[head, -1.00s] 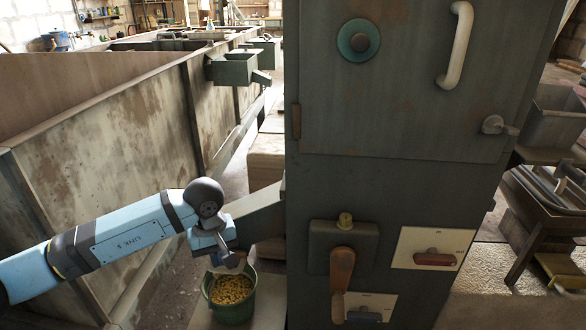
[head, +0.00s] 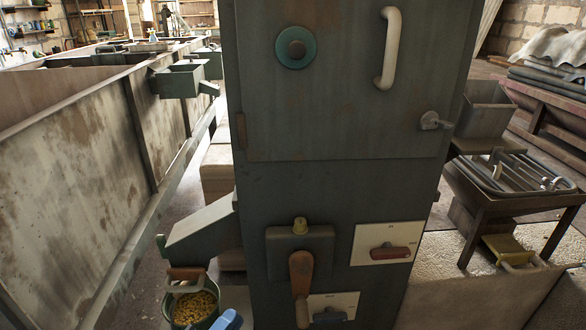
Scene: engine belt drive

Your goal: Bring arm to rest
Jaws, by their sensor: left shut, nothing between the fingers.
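Only a small light-blue part of my left gripper and its wrist (head: 228,320) shows, at the bottom edge of the head view. It is just right of the green bucket (head: 195,323), and the rest is cut off by the frame. The gripper is shut with nothing held. My right arm and gripper are not in view.
A tall dark cabinet (head: 335,190) with a white handle (head: 388,48), levers and a red-handled switch (head: 390,252) stands close ahead. A chute (head: 203,230) slopes from it above the bucket of yellow bits. A long rusty trough (head: 70,190) runs along the left. A low table (head: 510,178) stands right.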

